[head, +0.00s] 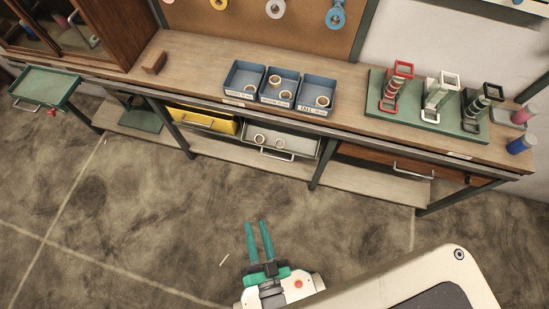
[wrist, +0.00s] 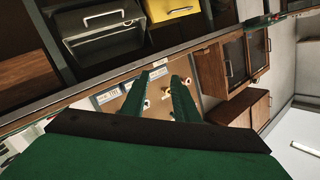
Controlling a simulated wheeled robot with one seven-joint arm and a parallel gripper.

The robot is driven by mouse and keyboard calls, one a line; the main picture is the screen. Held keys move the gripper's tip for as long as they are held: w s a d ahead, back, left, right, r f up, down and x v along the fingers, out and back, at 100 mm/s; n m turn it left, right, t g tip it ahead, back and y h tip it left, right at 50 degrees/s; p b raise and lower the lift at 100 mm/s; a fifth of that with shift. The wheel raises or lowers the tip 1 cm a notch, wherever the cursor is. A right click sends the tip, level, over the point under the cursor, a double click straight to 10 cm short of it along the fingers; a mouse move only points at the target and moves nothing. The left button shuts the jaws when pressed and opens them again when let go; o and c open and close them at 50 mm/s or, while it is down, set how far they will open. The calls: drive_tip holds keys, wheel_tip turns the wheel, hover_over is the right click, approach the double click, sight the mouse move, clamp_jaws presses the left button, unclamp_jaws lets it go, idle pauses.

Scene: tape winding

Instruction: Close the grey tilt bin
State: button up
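The grey tilt bin (head: 305,146) hangs under the workbench between two dark legs. It is tipped out, its open top showing, with tape rings (head: 259,139) inside and a pale bar handle (head: 278,155) on its front. The bin also shows in the wrist view (wrist: 100,45), left of the fingers. My gripper (head: 256,223) is over the floor in front of the bench, apart from the bin, with its green fingers pointing toward the bench. The fingers (wrist: 158,78) are spread with a gap between them and hold nothing.
A yellow bin (head: 203,122) sits left of the grey one, and a wooden drawer (head: 365,157) lies to the right. A green tray (head: 45,86) juts out at far left. Blue trays (head: 243,78) and a green stand (head: 378,83) are on the benchtop. The floor ahead is clear.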

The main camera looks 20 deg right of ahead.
drive_tip(key=w+d+f+m+g+h, duration=0.1)
drive_tip(key=w+d+f+m+h, duration=0.35)
drive_tip(key=w+f+m, duration=0.55)
drive_tip(key=w+d+f+m+g+h, duration=0.1)
drive_tip(key=w+d+f+m+h, duration=0.35)
drive_tip(key=w+f+m, duration=0.65)
drive_tip(key=w+d+f+n, duration=0.1)
drive_tip(key=w+d+n, duration=0.1)
drive_tip(key=w+d, duration=0.5)
drive_tip(key=shift+w, duration=0.4)
drive_tip(key=shift+a, duration=0.1)
drive_tip(key=shift+c, duration=0.6)
clamp_jaws()
